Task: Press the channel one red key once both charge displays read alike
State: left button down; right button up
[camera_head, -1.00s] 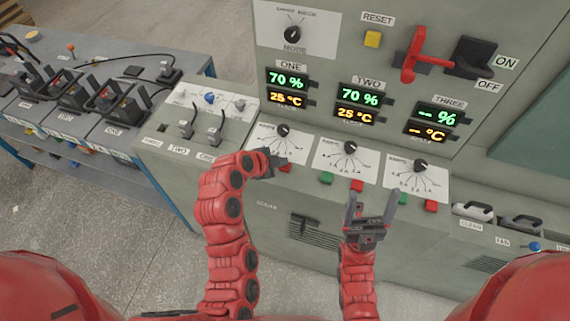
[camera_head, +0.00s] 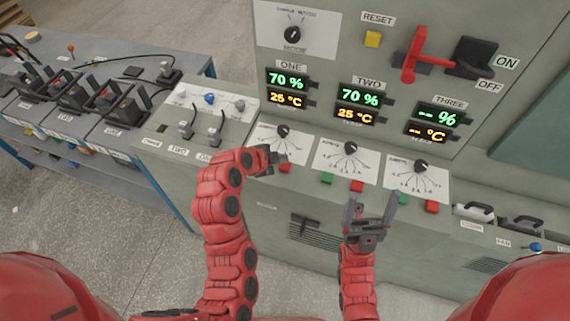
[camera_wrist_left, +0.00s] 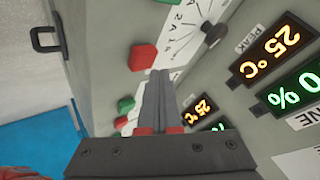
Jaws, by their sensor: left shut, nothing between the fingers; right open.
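The channel one display (camera_head: 287,81) reads 70 % and 25 °C; the channel two display (camera_head: 360,95) also reads 70 % and 25 °C. The channel one red key (camera_head: 286,168) sits below the first dial, partly hidden by my left gripper (camera_head: 272,158). In the left wrist view the red key (camera_wrist_left: 143,57) lies just beyond and left of the shut, empty fingertips (camera_wrist_left: 160,76). I cannot tell whether they touch it. My right gripper (camera_head: 371,212) is open and empty, in front of the panel below the channel two keys.
The channel two green key (camera_head: 326,179) and red key (camera_head: 357,186) stand to the right. The channel three display (camera_head: 438,117) shows dashes. A red lever (camera_head: 412,62) and yellow reset button (camera_head: 372,39) sit higher up. Two small levers (camera_head: 187,130) stand left of the dials.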

aim_at(282, 167)
pick_arm(q)
jog(key=shift+r, duration=2.5)
